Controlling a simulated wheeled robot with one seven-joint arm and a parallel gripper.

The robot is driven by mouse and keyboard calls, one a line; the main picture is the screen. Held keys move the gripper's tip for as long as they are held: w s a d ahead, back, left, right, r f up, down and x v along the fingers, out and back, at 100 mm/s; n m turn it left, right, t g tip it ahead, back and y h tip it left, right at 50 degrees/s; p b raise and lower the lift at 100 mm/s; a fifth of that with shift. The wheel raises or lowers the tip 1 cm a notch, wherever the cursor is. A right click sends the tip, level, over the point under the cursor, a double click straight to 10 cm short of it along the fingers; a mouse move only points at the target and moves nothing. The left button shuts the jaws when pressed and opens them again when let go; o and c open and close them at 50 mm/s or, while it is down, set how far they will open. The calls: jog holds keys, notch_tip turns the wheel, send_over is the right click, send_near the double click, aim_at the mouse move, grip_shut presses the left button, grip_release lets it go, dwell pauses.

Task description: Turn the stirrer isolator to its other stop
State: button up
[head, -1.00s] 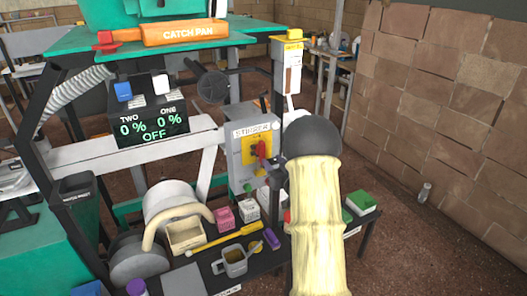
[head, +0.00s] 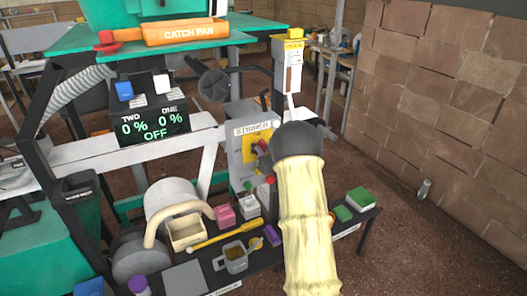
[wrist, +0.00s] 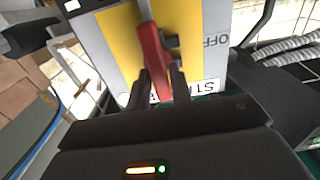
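The stirrer isolator (head: 242,152) is a grey box with a yellow plate and a label reading STIRRER, mounted on the stand. Its red handle (head: 262,146) is partly hidden behind my arm in the head view. In the wrist view the picture is upside down. There the red handle (wrist: 153,52) stands nearly upright on the yellow plate (wrist: 122,30), tilted slightly, with OFF printed to its right. My gripper (wrist: 162,78) has one dark finger on each side of the handle's end. I cannot tell whether both fingers press on it.
A display (head: 152,124) reads 0 % twice and OFF. Below is a dark shelf with a mug (head: 236,257), a yellow tool (head: 225,237) and small boxes. The floor at the right is mostly clear.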

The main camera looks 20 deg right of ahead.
jog(key=shift+a, duration=0.15)
grip_shut()
jog(key=shift+d, duration=0.2)
jog(key=shift+b, duration=0.45)
jog(key=n+b, duration=0.5)
jog(key=b, duration=0.1)
jog(key=a+f+n+b, duration=0.1)
jog(key=n+b, duration=0.4)
jog(key=b, duration=0.2)
jog(key=n+b, duration=0.5)
jog(key=b, duration=0.1)
jog(key=shift+a+f+b, duration=0.25)
jog(key=shift+f+b, duration=0.05)
jog(key=shift+f, duration=0.1)
jog(key=n+b, duration=0.3)
jog(key=shift+r, duration=0.1)
